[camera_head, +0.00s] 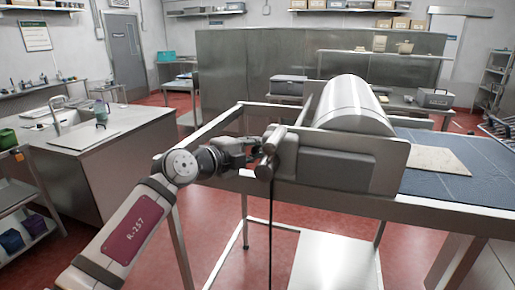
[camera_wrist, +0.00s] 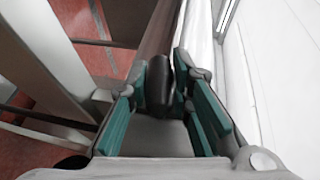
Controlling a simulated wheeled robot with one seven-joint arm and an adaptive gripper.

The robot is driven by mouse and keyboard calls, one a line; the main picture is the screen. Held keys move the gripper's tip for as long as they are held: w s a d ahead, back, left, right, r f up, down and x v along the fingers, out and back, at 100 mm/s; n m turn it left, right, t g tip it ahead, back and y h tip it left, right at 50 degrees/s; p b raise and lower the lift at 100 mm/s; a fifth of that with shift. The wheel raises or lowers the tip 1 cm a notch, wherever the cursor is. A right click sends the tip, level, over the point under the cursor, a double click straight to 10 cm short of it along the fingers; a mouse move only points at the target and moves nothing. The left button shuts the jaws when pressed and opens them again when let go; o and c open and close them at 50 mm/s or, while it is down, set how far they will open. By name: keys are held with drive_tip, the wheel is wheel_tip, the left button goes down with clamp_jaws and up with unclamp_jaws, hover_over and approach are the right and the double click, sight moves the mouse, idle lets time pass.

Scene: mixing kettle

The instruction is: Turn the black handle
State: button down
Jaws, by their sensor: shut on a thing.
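The black handle (camera_wrist: 158,88) shows in the wrist view as a dark rounded bar between the two teal-padded fingers of my gripper (camera_wrist: 161,72). My gripper is shut on it. In the head view my gripper (camera_head: 257,148) reaches from the left to the end of the steel mixing kettle machine (camera_head: 345,170). There the handle is mostly hidden behind my fingers and the grey bars at the machine's left end. The kettle's steel drum (camera_head: 352,100) lies on its side behind the front panel.
The machine sits on a steel-framed table (camera_head: 450,208) with a dark blue top and a beige board (camera_head: 438,160). A black cable (camera_head: 270,235) hangs below the machine's end. A sink counter (camera_head: 85,135) stands at left. Red floor is open between them.

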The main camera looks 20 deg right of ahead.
drive_tip(key=n+g+y+p, duration=0.1)
drive_tip(key=g+y, duration=0.1)
drive_tip(key=y, duration=0.1)
drive_tip(key=shift+s+r+g+p, duration=0.1)
drive_tip(key=shift+r+g+p, duration=0.05)
drive_tip(key=shift+g+p, duration=0.2)
drive_tip(key=n+g+y+p, duration=0.1)
drive_tip(key=g+y, duration=0.2)
drive_tip(key=g+y+b, duration=0.1)
drive_tip(key=n+g+y, duration=0.1)
drive_tip(key=g, duration=0.1)
drive_tip(key=shift+f+y+b, duration=0.25)
drive_tip(key=shift+y+b, duration=0.05)
drive_tip(key=shift+b, duration=0.1)
drive_tip(key=shift+a+n+g+y+b, duration=0.1)
drive_tip(key=shift+n+g+y+b, duration=0.3)
drive_tip(key=shift+g+y+b, duration=0.5)
drive_tip(key=shift+s+a+f+g, duration=0.1)
drive_tip(key=shift+s+g, duration=0.05)
drive_tip(key=shift+g, duration=0.1)
drive_tip(key=c, duration=1.4)
unclamp_jaws()
drive_tip(key=shift+c, duration=0.2)
drive_tip(key=v, duration=0.7)
drive_tip(key=shift+r, duration=0.3)
